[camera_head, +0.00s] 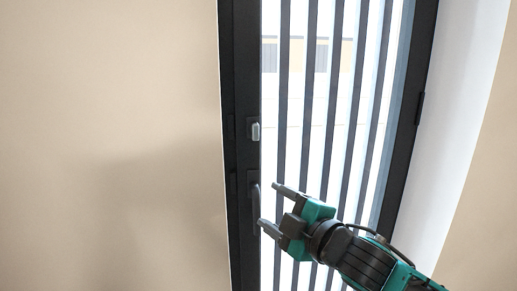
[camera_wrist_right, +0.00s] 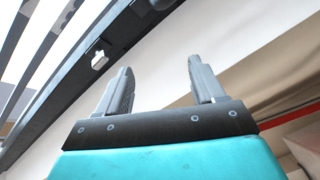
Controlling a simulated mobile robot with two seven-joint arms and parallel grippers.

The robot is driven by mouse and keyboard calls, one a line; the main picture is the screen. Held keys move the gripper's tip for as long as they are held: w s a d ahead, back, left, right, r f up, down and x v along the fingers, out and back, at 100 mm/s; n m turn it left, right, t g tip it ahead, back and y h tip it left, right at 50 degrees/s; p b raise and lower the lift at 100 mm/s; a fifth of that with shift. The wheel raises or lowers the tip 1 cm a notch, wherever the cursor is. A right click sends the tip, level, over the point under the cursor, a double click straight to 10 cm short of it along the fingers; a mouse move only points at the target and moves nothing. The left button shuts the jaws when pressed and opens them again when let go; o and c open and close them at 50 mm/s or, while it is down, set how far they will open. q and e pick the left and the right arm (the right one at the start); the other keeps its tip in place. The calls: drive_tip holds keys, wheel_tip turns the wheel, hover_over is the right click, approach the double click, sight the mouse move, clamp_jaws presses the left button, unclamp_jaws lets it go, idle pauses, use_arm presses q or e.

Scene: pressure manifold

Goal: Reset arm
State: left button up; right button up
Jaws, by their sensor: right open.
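My right gripper (camera_head: 268,206) is in front of the barred door in the head view, its arm coming in from the lower right. Its two fingers are spread apart with nothing between them. In the right wrist view the open fingers (camera_wrist_right: 160,85) also show empty. The fingertips point left, toward a dark door handle (camera_head: 255,195) on the black frame. I cannot tell whether they touch it. My left gripper is not in view.
A tall black-framed door (camera_head: 243,90) with vertical bars and bright glass fills the middle. A small light lock piece (camera_head: 255,131) sits on its frame above the handle. Beige wall (camera_head: 110,130) lies to the left, and a pale wall (camera_head: 455,130) lies close on the right.

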drive_tip(key=s+d+f+m+h, duration=0.1)
drive_tip(key=s+d+f+m, duration=0.15)
drive_tip(key=f, duration=0.45)
drive_tip(key=s+d+f+m+g+h, duration=0.1)
drive_tip(key=s+f+m, duration=0.25)
drive_tip(key=f, duration=0.25)
drive_tip(key=s+d+f+m+h, duration=0.1)
drive_tip(key=s+d+f+m, duration=0.1)
drive_tip(key=f+m, duration=0.35)
drive_tip(key=s+d+f+m+g+h, duration=0.1)
drive_tip(key=s+d+f+m+h, duration=0.1)
drive_tip(key=s+d+f, duration=0.2)
drive_tip(key=s+d+f+m+g+h, duration=0.1)
drive_tip(key=s+d+f+m+h, duration=0.1)
drive_tip(key=s+f, duration=0.8)
drive_tip(key=shift+s+d+f+m+h, duration=0.25)
drive_tip(key=shift+d+f+m, duration=0.25)
drive_tip(key=shift+d, duration=0.65)
drive_tip(key=shift+c, duration=0.3)
